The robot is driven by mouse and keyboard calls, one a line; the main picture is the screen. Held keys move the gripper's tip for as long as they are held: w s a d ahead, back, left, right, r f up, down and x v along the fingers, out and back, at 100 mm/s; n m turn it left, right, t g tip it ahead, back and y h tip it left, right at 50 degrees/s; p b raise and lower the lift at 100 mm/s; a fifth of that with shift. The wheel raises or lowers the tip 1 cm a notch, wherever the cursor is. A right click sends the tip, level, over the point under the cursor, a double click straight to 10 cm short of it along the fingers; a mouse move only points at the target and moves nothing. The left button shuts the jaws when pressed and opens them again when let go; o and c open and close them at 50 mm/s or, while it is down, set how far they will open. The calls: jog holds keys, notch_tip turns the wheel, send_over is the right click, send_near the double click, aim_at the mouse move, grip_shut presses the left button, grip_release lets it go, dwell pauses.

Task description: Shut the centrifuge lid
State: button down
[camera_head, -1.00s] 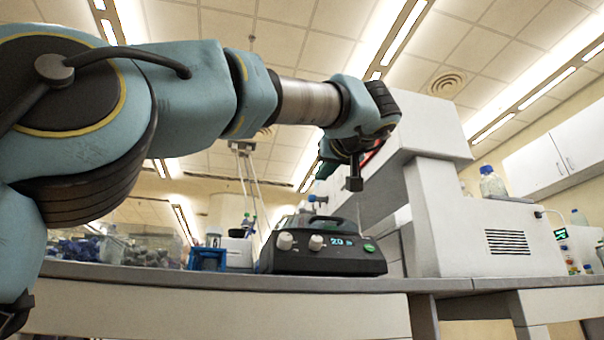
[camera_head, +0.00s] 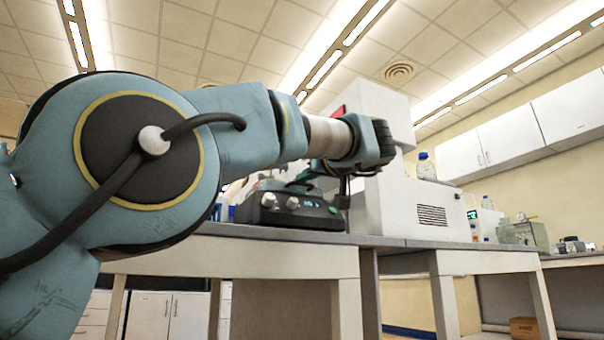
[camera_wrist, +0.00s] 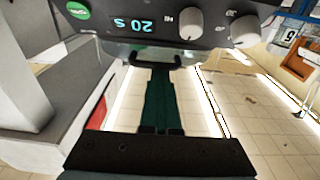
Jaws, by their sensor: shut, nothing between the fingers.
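The centrifuge (camera_head: 285,213) is a dark unit with a lit display and pale knobs, standing on the bench. Its lid (camera_head: 296,186) shows only as a dark edge above the panel, partly hidden by my arm; I cannot tell how far it is open. My gripper (camera_head: 342,196) is shut and empty, pointing down at the right front end of the centrifuge. In the wrist view, the gripper (camera_wrist: 156,62) lies just below the centrifuge panel (camera_wrist: 165,22), which appears upside down with "20 S" on it. I cannot tell whether they touch.
A large white machine (camera_head: 385,200) stands on the bench close to the right of the centrifuge. A blue-capped bottle (camera_head: 426,170) sits on its lower part. The bench front edge (camera_head: 300,237) runs below my arm. Open floor shows beneath the benches.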

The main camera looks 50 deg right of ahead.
jog(key=shift+s+d+f, duration=0.1)
jog(key=shift+d+f, duration=0.1)
jog(key=shift+f, duration=0.5)
jog(key=shift+d+f, duration=0.2)
jog(key=shift+f, duration=0.45)
jog(key=s+a+r+p, duration=0.1)
jog(key=s+a, duration=0.4)
jog(key=s, duration=0.4)
jog(key=shift+s+a+r, duration=0.25)
jog(key=shift+s+r, duration=0.05)
jog(key=shift+r, duration=0.05)
